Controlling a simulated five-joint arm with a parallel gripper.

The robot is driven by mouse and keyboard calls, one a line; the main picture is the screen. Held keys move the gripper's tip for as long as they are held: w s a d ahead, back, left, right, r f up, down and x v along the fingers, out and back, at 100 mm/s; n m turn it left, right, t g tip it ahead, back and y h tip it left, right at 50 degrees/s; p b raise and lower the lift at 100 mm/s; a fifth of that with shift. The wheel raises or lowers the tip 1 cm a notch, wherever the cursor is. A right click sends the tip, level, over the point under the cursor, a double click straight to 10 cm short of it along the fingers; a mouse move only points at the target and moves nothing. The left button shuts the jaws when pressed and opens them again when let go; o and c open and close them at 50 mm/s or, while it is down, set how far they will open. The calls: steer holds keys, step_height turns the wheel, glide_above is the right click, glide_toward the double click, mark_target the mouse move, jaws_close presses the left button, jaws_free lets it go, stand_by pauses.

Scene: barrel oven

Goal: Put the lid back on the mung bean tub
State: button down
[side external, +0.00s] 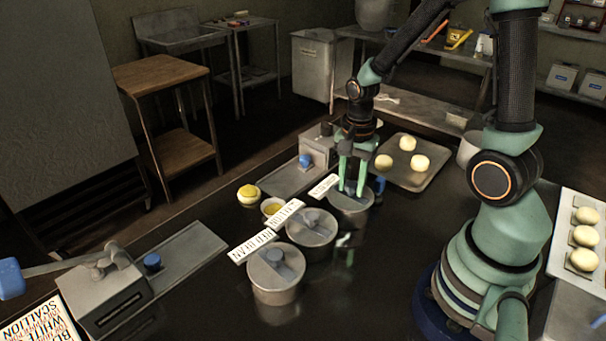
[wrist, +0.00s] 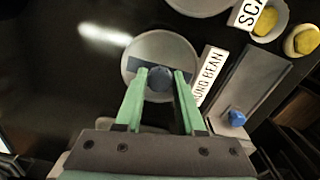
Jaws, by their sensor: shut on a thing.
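My gripper (side external: 351,191) points down over the mung bean tub (side external: 352,221), the farthest of the three round metal tubs in the side external view. In the wrist view its two green fingers (wrist: 160,76) stand either side of the dark round knob on the grey lid (wrist: 157,45), shut on it. The lid is at the tub's mouth. I cannot tell whether it is fully seated or slightly above the rim. The "MUNG BEAN" label (wrist: 208,76) is beside it, partly covered by a finger in the wrist view.
A lidded tub (side external: 311,228) and the lidded red bean tub (side external: 274,273) stand nearer the front. Small yellow-filled bowls (side external: 272,206) sit left of the labels. A metal device with a blue knob (side external: 305,160) is behind, and a tray of buns (side external: 431,178) is to the right.

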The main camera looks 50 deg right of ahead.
steer(key=shift+c, duration=2.2)
jaws_free()
step_height(320, 180, up, 12)
steer(key=s+a+r+n+t, duration=0.1)
steer(key=a+r+n+t, duration=0.4)
steer(key=n, duration=1)
steer(key=a+r, duration=0.1)
steer(key=a, duration=0.1)
steer(key=shift+s+a+n+t, duration=0.25)
steer(key=shift+a+n+t, duration=0.05)
steer(key=shift+a+n, duration=0.1)
